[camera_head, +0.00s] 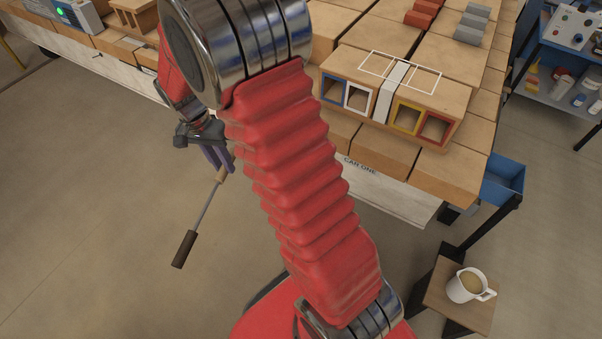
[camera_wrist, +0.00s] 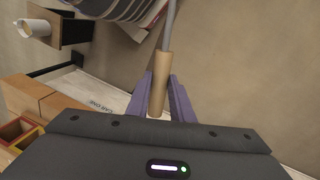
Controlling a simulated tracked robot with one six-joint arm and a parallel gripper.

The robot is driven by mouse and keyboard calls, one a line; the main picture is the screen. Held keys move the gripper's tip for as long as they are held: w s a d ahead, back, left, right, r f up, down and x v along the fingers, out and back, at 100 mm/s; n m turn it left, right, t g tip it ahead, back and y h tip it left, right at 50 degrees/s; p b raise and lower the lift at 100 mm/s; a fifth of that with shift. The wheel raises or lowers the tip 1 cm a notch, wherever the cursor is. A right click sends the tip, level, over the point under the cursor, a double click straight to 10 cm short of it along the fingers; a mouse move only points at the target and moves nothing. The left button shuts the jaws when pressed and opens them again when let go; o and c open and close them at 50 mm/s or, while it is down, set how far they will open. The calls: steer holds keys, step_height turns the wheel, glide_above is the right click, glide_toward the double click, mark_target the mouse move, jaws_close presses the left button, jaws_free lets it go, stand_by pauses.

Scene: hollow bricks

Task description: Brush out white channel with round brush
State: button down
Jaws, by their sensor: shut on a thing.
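My gripper (camera_head: 220,164) is shut on the wooden handle of the round brush (camera_head: 184,249), in front of the car and off to the left of the hollow brick. The brush hangs tilted, its thin metal rod running down to a dark cylindrical bristle head over the floor. In the wrist view the purple fingers (camera_wrist: 158,95) close around the wooden handle (camera_wrist: 158,82); the bristle head is out of that view. The white channel (camera_head: 358,98) is a white-framed opening in the hollow brick (camera_head: 448,92), between the blue one and a grey strip. Its inside is hard to make out.
Blue (camera_head: 332,88), yellow (camera_head: 406,118) and red (camera_head: 436,127) framed openings share the brick's front face. Other bricks crowd the car. A mug (camera_head: 466,285) stands on a small stool at lower right. Open floor (camera_head: 90,200) lies left.

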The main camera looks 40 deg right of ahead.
steer(key=s+d+f+n+t+y, duration=0.2)
steer(key=s+d+n+t, duration=0.3)
steer(key=n, duration=1.1)
steer(key=s+d+f+n+t+y, duration=0.2)
steer(key=s+d+f+n+t, duration=0.2)
steer(key=s+d+n, duration=0.4)
steer(key=d+n+t, duration=0.1)
steer(key=d+n, duration=0.3)
steer(key=n, duration=0.4)
steer(key=shift+d+t, duration=0.15)
steer(key=shift+t, duration=0.25)
steer(key=shift+d, duration=0.15)
steer(key=w+d, duration=0.2)
steer(key=d, duration=0.4)
steer(key=shift+w+d, duration=0.15)
steer(key=shift+w, duration=0.05)
